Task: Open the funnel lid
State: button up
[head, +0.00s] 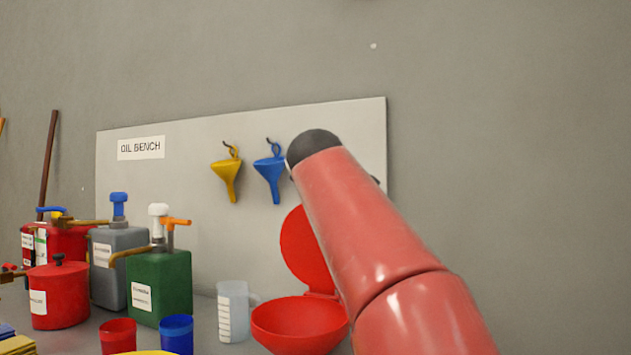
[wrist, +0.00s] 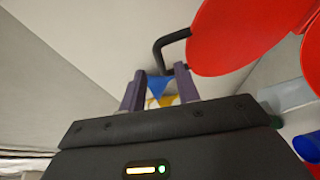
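The red funnel (head: 300,325) stands on the bench in the head view, its round red lid (head: 303,250) tilted up, roughly upright, behind the bowl. In the wrist view the lid (wrist: 235,32) fills the upper right, with a black loop handle (wrist: 160,48) on its left side. My gripper (wrist: 158,84) has its two purple fingers apart, with no object seen held between them. The fingertips are close to the handle's lower end; I cannot tell whether they touch. My arm hides the gripper and part of the lid in the head view.
A clear measuring jug (head: 232,312) stands left of the funnel. A green pump can (head: 160,285), a grey can (head: 118,260) and a red pot (head: 58,295) stand further left. Blue (head: 270,172) and yellow (head: 226,172) funnels hang on the back board (head: 340,125).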

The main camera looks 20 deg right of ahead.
jog(key=p+x, duration=0.1)
jog(key=x, duration=0.4)
jog(key=shift+w, duration=0.1)
grip_shut()
